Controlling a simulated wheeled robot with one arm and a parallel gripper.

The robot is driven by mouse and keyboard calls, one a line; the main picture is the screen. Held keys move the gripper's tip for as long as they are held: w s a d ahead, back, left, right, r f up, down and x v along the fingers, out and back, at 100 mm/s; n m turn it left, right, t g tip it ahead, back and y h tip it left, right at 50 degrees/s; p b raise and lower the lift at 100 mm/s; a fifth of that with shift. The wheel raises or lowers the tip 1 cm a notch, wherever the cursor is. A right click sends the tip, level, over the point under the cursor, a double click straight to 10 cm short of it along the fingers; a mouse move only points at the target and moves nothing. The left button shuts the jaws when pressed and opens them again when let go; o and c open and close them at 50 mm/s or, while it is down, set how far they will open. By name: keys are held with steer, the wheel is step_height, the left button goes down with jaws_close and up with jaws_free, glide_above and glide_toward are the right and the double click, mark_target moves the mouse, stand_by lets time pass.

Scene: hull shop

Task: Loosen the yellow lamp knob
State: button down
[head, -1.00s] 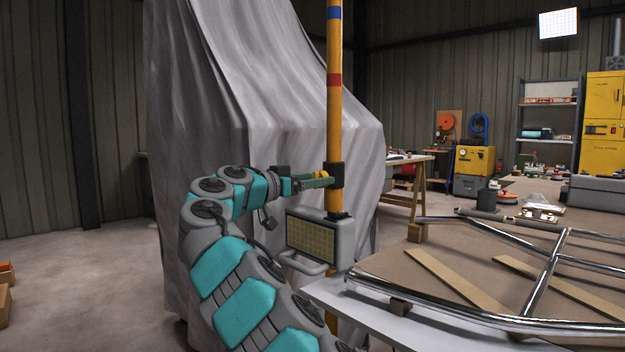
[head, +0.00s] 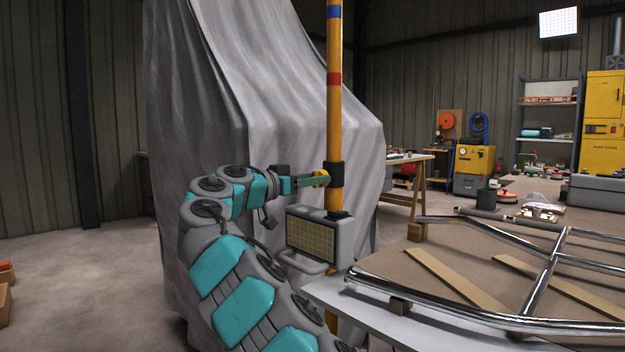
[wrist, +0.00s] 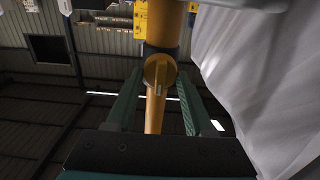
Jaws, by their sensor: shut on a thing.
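The yellow lamp knob (head: 322,178) sticks out to the left of a black collar (head: 336,174) on an orange pole (head: 334,120). A grey lamp (head: 343,240) with a yellow gridded face hangs on the pole below the collar. My gripper (head: 316,181) reaches the knob from the left and is shut on it. In the wrist view, the round knob (wrist: 160,71) with its raised bar sits between the green fingers of my gripper (wrist: 160,80). The finger contacts are partly hidden in the head view.
A grey draped cover (head: 270,130) stands close behind the pole and my arm. A workbench (head: 440,255) with a chrome tube frame (head: 480,322) and wooden strips lies to the right. Open floor (head: 85,280) is at the left.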

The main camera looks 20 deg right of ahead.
steer(key=shift+r, duration=0.1)
steer(key=shift+a+n+p, duration=0.1)
steer(key=shift+n+p, duration=0.4)
steer(key=shift+n, duration=0.3)
steer(key=n+p, duration=0.2)
steer(key=n, duration=0.2)
steer(key=shift+w, duration=0.15)
steer(key=n, duration=0.6)
steer(key=shift+p, duration=0.3)
steer(key=n, duration=0.6)
steer(key=shift+w+a+f, duration=0.1)
steer(key=shift+f, duration=0.2)
steer(key=n, duration=0.6)
steer(key=shift+f, duration=0.1)
steer(key=shift+c, duration=1.4)
jaws_free()
